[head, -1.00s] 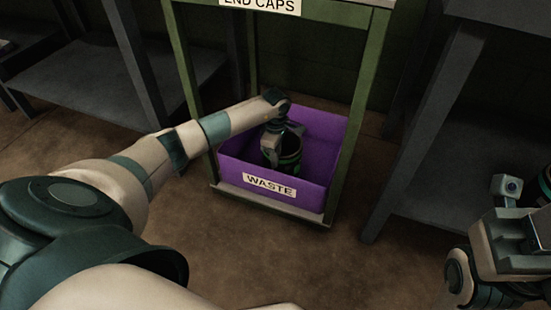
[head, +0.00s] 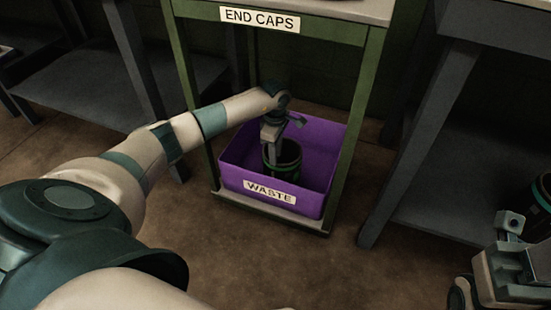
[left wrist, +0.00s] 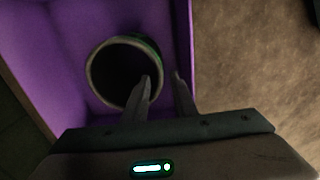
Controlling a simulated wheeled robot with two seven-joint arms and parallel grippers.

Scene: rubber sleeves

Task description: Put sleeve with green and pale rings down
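A dark sleeve (head: 289,172) with a green ring stands in the purple waste bin (head: 231,180); I cannot make out a pale ring on it. In the left wrist view I look down into its round mouth (left wrist: 96,68). My left gripper (head: 287,138) is over the bin, with its fingers apart. In the left wrist view the left gripper (left wrist: 162,80) has one finger overlapping the mouth and the other outside the rim. Another dark sleeve (head: 543,190) with a green ring is cut off at the right edge, beside my right gripper (head: 520,230); its fingers are unclear.
The bin sits on the low shelf of a green-framed stand, under a top labelled END CAPS (head: 260,19). A green post (head: 357,118) rises at the bin's right. Grey tables stand left (head: 110,95) and right (head: 470,140). The floor in front is clear.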

